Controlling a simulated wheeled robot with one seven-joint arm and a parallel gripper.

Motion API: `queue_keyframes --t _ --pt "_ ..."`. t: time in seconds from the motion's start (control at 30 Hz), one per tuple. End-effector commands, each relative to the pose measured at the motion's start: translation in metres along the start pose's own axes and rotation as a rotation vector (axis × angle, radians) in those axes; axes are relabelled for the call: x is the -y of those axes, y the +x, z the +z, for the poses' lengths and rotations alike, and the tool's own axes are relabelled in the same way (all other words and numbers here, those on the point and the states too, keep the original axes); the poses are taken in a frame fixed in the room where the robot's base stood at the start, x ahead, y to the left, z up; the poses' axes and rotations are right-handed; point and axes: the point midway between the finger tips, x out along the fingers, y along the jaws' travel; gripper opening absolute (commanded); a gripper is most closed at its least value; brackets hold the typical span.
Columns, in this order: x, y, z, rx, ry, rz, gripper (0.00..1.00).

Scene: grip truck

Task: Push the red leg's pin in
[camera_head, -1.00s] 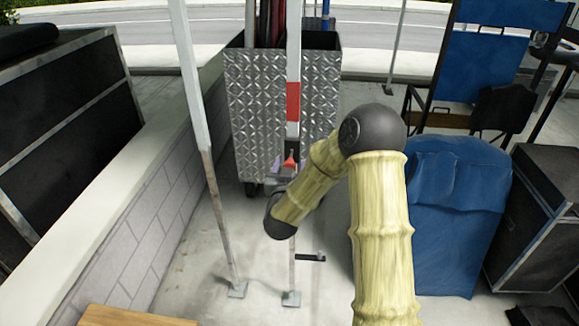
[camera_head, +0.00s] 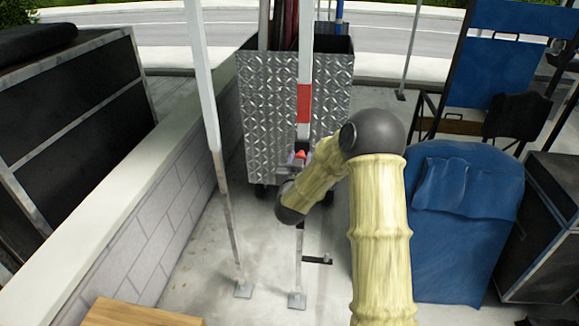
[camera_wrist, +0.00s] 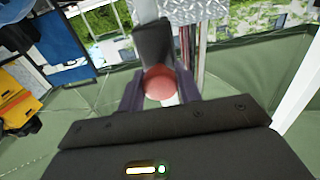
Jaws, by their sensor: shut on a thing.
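The red leg (camera_head: 303,103) is a thin upright pale pole with a red band, standing on a small foot plate in the head view. Its red pin (camera_wrist: 160,82) shows as a round red knob in the wrist view, in front of a dark grey collar (camera_wrist: 154,45). The knob also shows small in the head view (camera_head: 300,155). My gripper (camera_wrist: 159,88) has one purple-grey finger on each side of the knob and is shut on it. In the head view my gripper (camera_head: 292,163) is small and partly hidden by my forearm. How deep the pin sits is hidden.
A second pale leg (camera_head: 216,150) stands left of the red leg. A diamond-plate metal cart (camera_head: 270,110) is close behind. A low block wall (camera_head: 150,220) runs at the left. A blue draped thing (camera_head: 455,240) and black case (camera_head: 545,230) stand at the right.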

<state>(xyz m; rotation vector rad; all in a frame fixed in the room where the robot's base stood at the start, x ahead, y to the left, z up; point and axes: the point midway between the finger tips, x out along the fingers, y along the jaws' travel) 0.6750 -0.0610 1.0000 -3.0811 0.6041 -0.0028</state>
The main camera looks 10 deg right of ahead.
Motion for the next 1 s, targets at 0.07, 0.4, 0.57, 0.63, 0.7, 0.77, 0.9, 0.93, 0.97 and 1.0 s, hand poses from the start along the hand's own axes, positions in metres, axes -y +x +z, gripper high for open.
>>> queue_keyframes --t 0.07,0.4,0.57,0.63,0.7,0.77,0.9,0.93,0.97,1.0 --pt "-0.004 0.005 0.001 0.003 0.0 0.005 0.0" --pt "-0.007 0.008 -0.001 0.0 -0.001 0.01 0.38" --pt "-0.006 0.007 0.0 0.0 -0.001 0.009 0.56" --pt "-0.006 0.007 0.0 0.0 -0.001 0.008 0.56" --pt "-0.005 0.007 0.0 0.001 -0.001 0.007 0.56" --pt "-0.005 0.007 0.0 0.001 -0.001 0.007 0.56" --pt "-0.005 0.002 0.0 0.001 -0.002 0.005 0.56" --pt "-0.004 -0.001 0.0 0.001 -0.002 0.005 0.56" --pt "-0.004 -0.004 0.001 0.002 -0.002 0.005 0.56" --pt "-0.004 -0.009 0.001 0.002 -0.002 0.004 0.56"
